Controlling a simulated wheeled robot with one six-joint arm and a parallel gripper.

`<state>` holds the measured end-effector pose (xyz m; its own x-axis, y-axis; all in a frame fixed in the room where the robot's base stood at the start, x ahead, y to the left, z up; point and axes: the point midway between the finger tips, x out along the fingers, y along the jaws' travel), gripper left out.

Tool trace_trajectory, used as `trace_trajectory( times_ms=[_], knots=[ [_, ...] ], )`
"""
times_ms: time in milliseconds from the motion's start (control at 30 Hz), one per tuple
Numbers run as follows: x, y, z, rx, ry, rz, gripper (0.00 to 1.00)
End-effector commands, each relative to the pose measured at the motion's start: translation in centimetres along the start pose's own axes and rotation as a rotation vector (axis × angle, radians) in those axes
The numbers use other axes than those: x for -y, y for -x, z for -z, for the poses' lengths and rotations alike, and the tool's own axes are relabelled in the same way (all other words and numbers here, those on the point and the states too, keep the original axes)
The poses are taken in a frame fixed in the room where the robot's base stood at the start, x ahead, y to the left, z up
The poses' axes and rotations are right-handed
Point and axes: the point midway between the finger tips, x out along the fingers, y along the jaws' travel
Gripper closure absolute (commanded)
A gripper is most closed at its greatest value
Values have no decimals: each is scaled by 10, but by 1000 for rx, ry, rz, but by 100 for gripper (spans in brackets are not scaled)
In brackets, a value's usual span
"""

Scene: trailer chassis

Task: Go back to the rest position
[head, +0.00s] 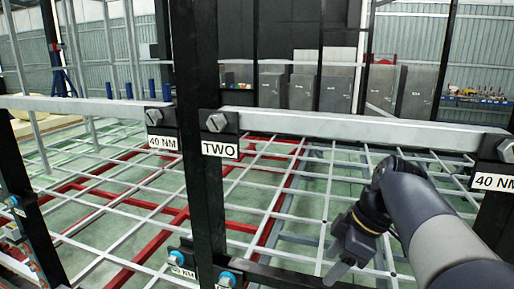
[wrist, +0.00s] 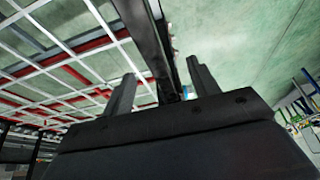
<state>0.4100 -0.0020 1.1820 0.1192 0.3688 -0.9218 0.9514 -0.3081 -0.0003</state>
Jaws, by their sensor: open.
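My gripper (head: 337,262) is at the lower right of the head view, at the end of my grey and black arm, which reaches in from the bottom right corner. It points down and to the left, in front of the grey and red grid of the trailer chassis (head: 283,190). In the wrist view my gripper (wrist: 160,85) shows two dark fingers standing apart. It is open, with nothing held between the fingers. A dark beam (wrist: 147,35) passes behind the fingers there; I cannot tell its exact distance from them.
A black upright (head: 200,190) with the label TWO (head: 220,149) stands left of my arm. A grey rail (head: 365,126) with bolts runs across behind the arm, ending at a 40 NM label (head: 495,182). Grey cabinets (head: 340,92) stand far back. Green floor (wrist: 225,30) shows beyond the beam.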

Motion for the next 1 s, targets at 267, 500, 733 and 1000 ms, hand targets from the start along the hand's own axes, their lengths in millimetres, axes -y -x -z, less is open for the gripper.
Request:
trace_trajectory(
  times_ms=[267, 500, 733, 1000],
  knots=[
    [42, -1, 0, 0, 1, -2, 43],
    [77, 1, 1, 0, 2, -1, 43],
    [106, 4, 2, 0, 1, -1, 43],
    [122, 5, 2, 0, 0, 1, 43]
  ],
)
